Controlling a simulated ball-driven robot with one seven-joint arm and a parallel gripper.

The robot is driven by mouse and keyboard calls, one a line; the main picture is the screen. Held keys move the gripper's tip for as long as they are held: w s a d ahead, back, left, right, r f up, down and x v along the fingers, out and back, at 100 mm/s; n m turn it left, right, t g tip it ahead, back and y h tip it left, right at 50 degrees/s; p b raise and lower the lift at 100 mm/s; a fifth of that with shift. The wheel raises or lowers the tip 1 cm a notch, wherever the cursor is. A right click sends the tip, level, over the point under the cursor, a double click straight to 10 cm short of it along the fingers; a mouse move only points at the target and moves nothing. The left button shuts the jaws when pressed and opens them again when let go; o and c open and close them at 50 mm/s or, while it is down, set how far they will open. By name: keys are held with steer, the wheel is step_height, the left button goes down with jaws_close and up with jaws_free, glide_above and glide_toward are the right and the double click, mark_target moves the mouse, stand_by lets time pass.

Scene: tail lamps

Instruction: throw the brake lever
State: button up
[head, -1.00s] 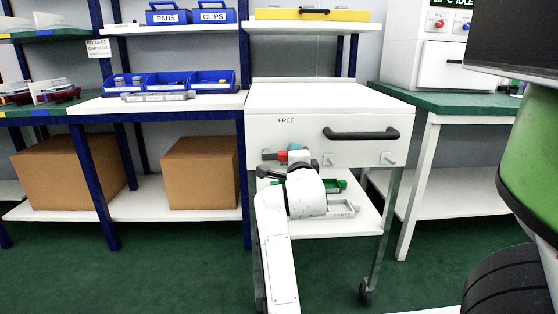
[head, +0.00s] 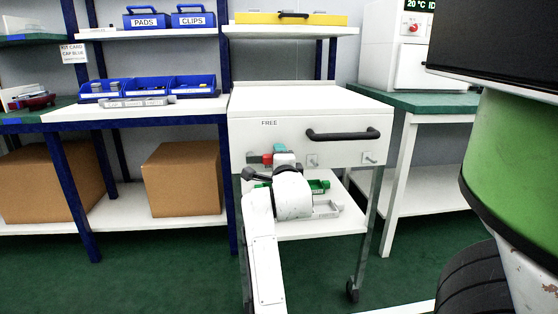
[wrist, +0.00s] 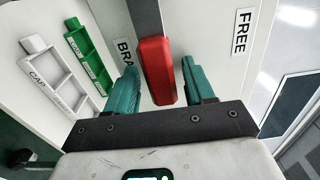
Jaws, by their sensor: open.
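The brake lever has a red grip (wrist: 156,72) on a grey bar, at the white cart's front. In the head view its red end (head: 267,158) shows below the FREE label (head: 269,123). My gripper (wrist: 159,68) is open, with one teal finger on each side of the red grip in the wrist view. A gap shows between the grip and the right finger; contact on the left is hard to tell. In the head view my gripper (head: 281,152) is at the cart front, its fingers partly hidden by my wrist. The BRAKE label (wrist: 125,55) is partly covered.
The white cart (head: 310,98) has a black drawer handle (head: 349,135) right of the lever. Its lower shelf holds a green tray (wrist: 88,55) and a white tray (wrist: 50,75). A green-topped bench (head: 425,103) stands to the right, blue-framed shelves to the left.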

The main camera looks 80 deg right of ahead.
steer(key=shift+a, duration=0.1)
steer(key=v, duration=1)
steer(key=shift+a+p, duration=0.25)
steer(key=shift+p, duration=0.2)
steer(key=shift+s, duration=0.15)
steer(key=w+a+f+n+y+p, duration=0.1)
steer(key=w+a+f+n+y, duration=0.3)
steer(key=a+f+n, duration=0.35)
steer(key=w+a+f+n+y+p, duration=0.1)
steer(key=w+a+f+n+y, duration=0.3)
steer(key=f+n, duration=0.5)
steer(key=s+a+f+n+g+y, duration=0.2)
steer(key=s+a+f+n+y, duration=0.25)
steer(key=a+f+n, duration=0.4)
steer(key=s+a+f+n+g+y, duration=0.35)
steer(key=s+a+f+n, duration=0.25)
steer(key=a+f, duration=0.45)
step_height(320, 180, up, 39)
steer(key=a+p, duration=0.3)
steer(key=p, duration=3.6)
steer(key=shift+s+r+n+y, duration=0.25)
steer(key=shift+s+n+y, duration=0.15)
